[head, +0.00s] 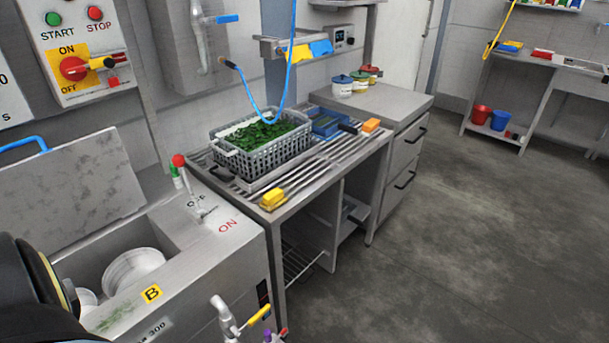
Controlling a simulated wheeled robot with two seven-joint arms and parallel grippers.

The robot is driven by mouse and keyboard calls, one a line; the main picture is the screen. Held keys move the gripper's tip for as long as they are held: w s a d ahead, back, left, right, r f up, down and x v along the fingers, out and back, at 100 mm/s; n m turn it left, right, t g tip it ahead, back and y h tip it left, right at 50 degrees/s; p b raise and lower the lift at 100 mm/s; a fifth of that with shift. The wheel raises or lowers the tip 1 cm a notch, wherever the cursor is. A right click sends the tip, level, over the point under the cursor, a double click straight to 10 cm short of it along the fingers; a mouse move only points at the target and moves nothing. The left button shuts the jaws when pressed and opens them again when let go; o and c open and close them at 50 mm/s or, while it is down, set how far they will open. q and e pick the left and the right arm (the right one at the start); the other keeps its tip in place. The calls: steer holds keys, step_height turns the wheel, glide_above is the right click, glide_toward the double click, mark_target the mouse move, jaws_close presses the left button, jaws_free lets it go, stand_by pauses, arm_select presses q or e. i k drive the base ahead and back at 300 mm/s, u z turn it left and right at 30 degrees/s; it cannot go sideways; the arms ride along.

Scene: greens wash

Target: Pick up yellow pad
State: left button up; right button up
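A small yellow pad (273,199) lies on the front left corner of the slatted metal table (305,187). It lies close to the table's edge, in front of the grey basket. Neither of my grippers shows in the head view. A dark rounded part at the lower left edge looks like a piece of my own arm, and no fingers show on it.
A grey basket (230,155) of leafy greens (262,132) stands behind the pad. A washer tank (200,262) with levers stands left. A blue hose (289,75) hangs above. Floor at right is clear.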

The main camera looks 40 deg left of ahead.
mark_target(273, 200)
steer(key=i, duration=2.55)
steer(key=u, duration=2.85)
